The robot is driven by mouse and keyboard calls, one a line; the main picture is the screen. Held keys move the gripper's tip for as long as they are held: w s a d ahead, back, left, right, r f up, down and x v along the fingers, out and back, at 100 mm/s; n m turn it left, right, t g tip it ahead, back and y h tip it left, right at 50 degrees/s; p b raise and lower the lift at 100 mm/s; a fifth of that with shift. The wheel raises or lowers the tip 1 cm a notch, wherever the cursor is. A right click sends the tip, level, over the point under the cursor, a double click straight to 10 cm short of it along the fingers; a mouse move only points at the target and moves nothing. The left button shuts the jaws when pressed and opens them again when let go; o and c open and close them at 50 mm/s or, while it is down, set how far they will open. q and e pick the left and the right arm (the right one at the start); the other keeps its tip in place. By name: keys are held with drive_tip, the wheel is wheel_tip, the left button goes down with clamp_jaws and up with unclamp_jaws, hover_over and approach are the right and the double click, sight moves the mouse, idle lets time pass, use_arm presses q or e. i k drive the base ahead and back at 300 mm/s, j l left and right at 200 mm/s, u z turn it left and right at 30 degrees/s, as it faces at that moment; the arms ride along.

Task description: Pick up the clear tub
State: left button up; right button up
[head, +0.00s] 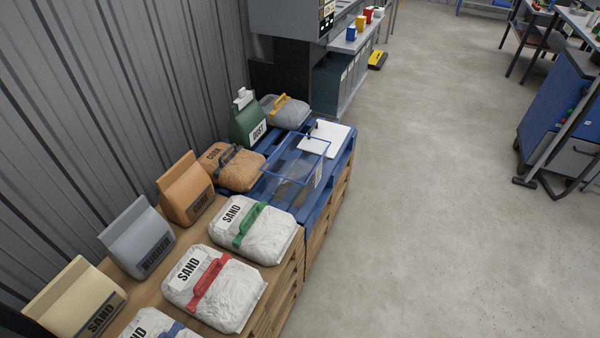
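The clear tub (291,165) is see-through with a blue rim. It stands on a blue pallet (318,205), between the brown bag and the pallet's right edge. Something greyish shows low inside or through it, too unclear to name. A white label is on its right side. Neither of my grippers is in the head view.
White sand bags with a green handle (262,232) and a red handle (215,288) lie nearer on a wooden pallet. The floor (430,200) to the right is clear.

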sight(292, 171)
drive_tip(key=i+l+u, duration=0.25)
drive_tip(key=i+l, duration=1)
